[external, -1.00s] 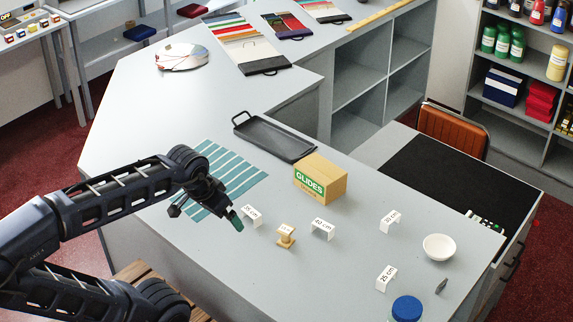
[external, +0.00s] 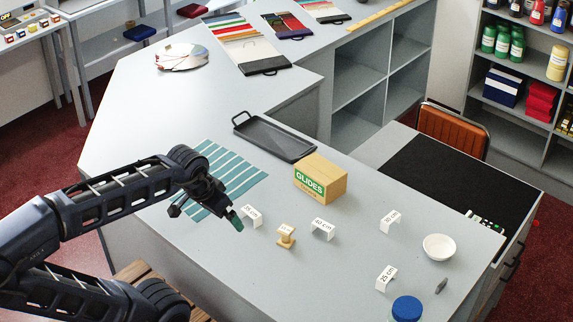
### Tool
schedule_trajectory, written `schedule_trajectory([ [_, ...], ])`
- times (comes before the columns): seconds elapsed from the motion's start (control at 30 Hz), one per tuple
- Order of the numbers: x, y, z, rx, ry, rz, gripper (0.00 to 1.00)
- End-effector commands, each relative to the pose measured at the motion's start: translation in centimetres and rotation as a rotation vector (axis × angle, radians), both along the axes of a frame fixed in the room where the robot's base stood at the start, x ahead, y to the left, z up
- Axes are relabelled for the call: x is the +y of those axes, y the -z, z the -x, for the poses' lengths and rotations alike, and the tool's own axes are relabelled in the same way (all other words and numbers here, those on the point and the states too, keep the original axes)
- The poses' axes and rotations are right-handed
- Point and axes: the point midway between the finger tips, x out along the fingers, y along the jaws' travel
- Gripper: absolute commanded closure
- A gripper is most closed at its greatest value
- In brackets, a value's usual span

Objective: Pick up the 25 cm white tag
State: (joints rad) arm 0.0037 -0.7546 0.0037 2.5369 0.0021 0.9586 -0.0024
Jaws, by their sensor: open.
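A white folded tag (external: 386,278) that appears to read 25 cm stands on the grey counter near the front right. Three similar white tags stand apart from it: one (external: 251,215) just right of my gripper with small print hard to read, one (external: 323,229) in the middle that seems to read 60 cm, and one (external: 390,221) farther right whose number is unclear. My gripper (external: 206,214) is open and empty over the striped teal swatch sheet (external: 256,180), with its dark green-tipped right finger close to the nearest tag. Contact cannot be told.
A GLIDES box (external: 320,180) and a black tray (external: 272,138) lie behind. A white bowl (external: 438,247), a small grey item (external: 441,286) and a blue-lidded jar (external: 406,309) are at the right.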

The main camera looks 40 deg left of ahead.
Motion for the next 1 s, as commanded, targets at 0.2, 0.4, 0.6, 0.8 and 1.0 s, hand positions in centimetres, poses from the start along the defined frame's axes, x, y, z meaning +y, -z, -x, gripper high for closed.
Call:
schedule_trajectory([
  [0.2, 0.0, 0.0, 0.0, 0.000, 0.000, 0.000, 0.00],
  [0.4, 0.0, 0.0, 0.0, 0.000, 0.000, 0.000, 0.12],
  [0.6, 0.0, 0.0, 0.0, 0.000, 0.000, 0.000, 0.15],
  [0.8, -0.4, -0.1, -0.7, 0.007, 0.025, -0.014, 0.15],
  [1.0, -2.6, 0.0, -4.3, 0.040, 0.166, -0.077, 0.15],
])
